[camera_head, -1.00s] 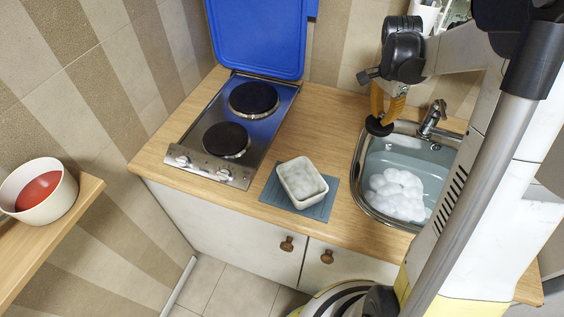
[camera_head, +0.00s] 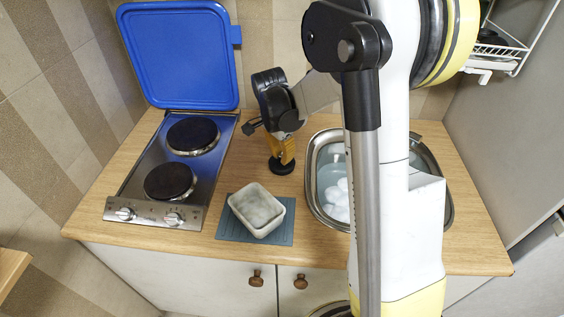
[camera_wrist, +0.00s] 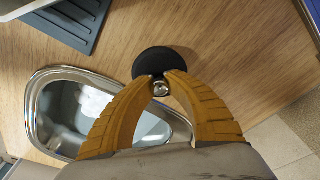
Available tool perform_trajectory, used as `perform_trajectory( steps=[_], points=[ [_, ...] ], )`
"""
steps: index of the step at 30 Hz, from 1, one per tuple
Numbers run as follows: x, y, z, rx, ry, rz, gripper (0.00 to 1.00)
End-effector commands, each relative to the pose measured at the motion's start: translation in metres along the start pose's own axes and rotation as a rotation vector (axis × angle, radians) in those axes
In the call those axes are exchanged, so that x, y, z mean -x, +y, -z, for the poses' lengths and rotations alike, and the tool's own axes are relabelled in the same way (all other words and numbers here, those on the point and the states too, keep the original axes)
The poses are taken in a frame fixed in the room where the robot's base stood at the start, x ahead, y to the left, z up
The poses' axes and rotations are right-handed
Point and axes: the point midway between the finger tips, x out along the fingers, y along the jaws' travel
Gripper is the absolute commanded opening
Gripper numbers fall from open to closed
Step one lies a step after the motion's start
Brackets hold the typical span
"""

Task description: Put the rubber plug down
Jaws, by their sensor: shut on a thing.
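The rubber plug is a black disc with a small metal knob; in the wrist view the plug (camera_wrist: 160,62) is at the fingertips. In the head view the plug (camera_head: 282,166) is at the wooden worktop (camera_head: 296,206), between the hob and the sink. My gripper (camera_head: 282,152) points down with its yellow fingers shut on the plug's knob; the fingertips also show in the wrist view (camera_wrist: 161,84). I cannot tell whether the plug touches the wood.
The sink (camera_head: 312,190) with water and white foam is right of the plug, partly behind my arm. A white tub (camera_head: 236,206) stands on a grey-blue mat (camera_head: 228,229) at front left. The hob (camera_head: 140,185) has its blue lid (camera_head: 180,55) raised.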

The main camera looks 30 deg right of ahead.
Motion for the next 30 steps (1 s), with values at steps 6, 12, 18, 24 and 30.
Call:
perform_trajectory(
  steps=[6,12,18,24,30],
  points=[
    [-0.015,0.000,-0.002,0.000,0.000,0.000,0.00],
    [-0.018,0.000,-0.002,0.000,0.000,0.000,0.00],
    [-0.019,0.000,-0.002,0.000,0.000,0.000,0.37],
    [-0.018,0.000,-0.002,0.000,0.000,0.000,0.37],
    [-0.005,0.000,-0.002,0.001,0.000,0.000,0.37]
  ],
)
